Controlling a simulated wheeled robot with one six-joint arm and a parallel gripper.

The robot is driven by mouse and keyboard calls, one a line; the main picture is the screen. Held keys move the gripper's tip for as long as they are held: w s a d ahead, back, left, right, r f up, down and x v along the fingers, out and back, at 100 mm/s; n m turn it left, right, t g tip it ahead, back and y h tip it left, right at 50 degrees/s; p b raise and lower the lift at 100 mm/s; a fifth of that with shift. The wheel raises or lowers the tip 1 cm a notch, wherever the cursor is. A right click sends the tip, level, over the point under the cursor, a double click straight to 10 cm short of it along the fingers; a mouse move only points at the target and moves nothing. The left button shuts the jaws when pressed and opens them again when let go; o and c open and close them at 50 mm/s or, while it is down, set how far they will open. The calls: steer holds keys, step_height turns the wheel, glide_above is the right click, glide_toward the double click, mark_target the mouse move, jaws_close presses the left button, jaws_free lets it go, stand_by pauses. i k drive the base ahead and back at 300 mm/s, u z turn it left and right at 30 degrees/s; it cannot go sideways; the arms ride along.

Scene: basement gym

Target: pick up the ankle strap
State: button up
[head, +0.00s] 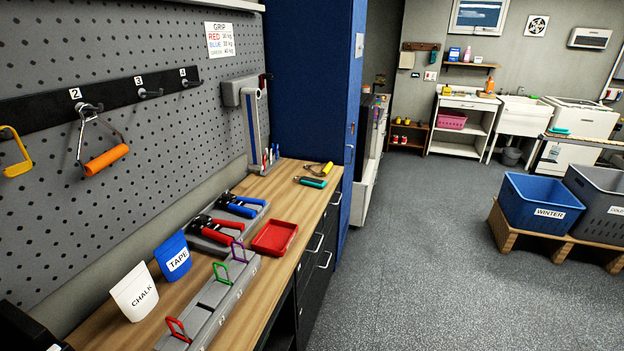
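I cannot make out an ankle strap in the head view. On the pegboard (205,110) a black rail (40,112) carries hooks marked 2, 3 and 4. A stirrup handle with an orange grip (106,160) hangs from hook 2. Hooks 3 (150,93) and 4 (190,83) are bare. A yellow item (18,168), cut off by the left edge, hangs left of hook 2; I cannot tell what it is.
The wooden bench (291,190) holds chalk (136,292) and tape (173,257) pouches, a red tray (274,238), red (212,231) and blue (238,207) hand grippers, and a grey rack (215,298) of coloured clips. Crates (540,205) stand right. The floor (430,260) between is clear.

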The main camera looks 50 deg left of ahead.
mark_target(306, 181)
steer(key=u, duration=0.35)
steer(key=i, duration=2.1)
steer(key=u, duration=1.15)
steer(key=i, duration=1.15)
steer(key=u, duration=1.75)
steer(key=i, duration=0.55)
steer(key=u, duration=0.45)
